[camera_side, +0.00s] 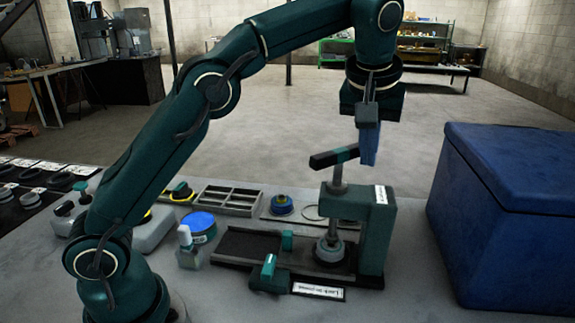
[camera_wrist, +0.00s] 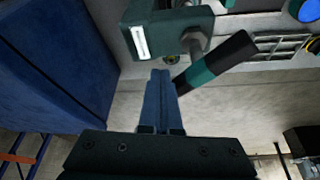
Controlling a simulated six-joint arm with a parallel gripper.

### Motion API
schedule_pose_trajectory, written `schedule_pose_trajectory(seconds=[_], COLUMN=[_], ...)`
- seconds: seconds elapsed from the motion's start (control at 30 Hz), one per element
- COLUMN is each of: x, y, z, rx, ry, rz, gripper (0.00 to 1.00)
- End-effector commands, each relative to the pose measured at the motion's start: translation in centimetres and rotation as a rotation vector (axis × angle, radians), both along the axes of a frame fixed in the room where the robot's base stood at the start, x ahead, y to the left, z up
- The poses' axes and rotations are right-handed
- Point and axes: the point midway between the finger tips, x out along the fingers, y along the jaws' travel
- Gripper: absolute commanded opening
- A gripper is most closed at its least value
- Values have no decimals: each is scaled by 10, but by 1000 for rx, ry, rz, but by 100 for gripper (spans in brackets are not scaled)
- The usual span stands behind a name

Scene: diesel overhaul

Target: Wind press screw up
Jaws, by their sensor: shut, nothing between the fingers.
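The green press (camera_side: 375,228) stands on the bench at the right of the side view. Its screw (camera_side: 337,178) rises through the top, with a black and teal handle bar (camera_side: 334,157) tilted across it. A round grey piece (camera_side: 329,247) sits under the screw. My gripper (camera_side: 369,158) points down beside the right end of the handle bar, with its blue fingers shut and empty. In the wrist view, the shut fingers (camera_wrist: 161,75) lie close to the handle bar (camera_wrist: 217,62) and the press frame (camera_wrist: 168,32). I cannot tell whether they touch the bar.
A large blue chest (camera_side: 510,190) stands to the right of the press. Left of the press are a blue-lidded tin (camera_side: 199,222), a white bottle (camera_side: 187,243) and a compartment tray (camera_side: 228,199).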

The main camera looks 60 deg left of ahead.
Motion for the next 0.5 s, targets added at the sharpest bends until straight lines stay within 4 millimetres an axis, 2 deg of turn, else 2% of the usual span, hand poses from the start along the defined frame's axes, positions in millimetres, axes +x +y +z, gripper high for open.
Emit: schedule_pose_trajectory(seconds=[0.5], x=[4], y=[6], z=[0], rx=[1], ry=[-1], rz=[61], gripper=[0])
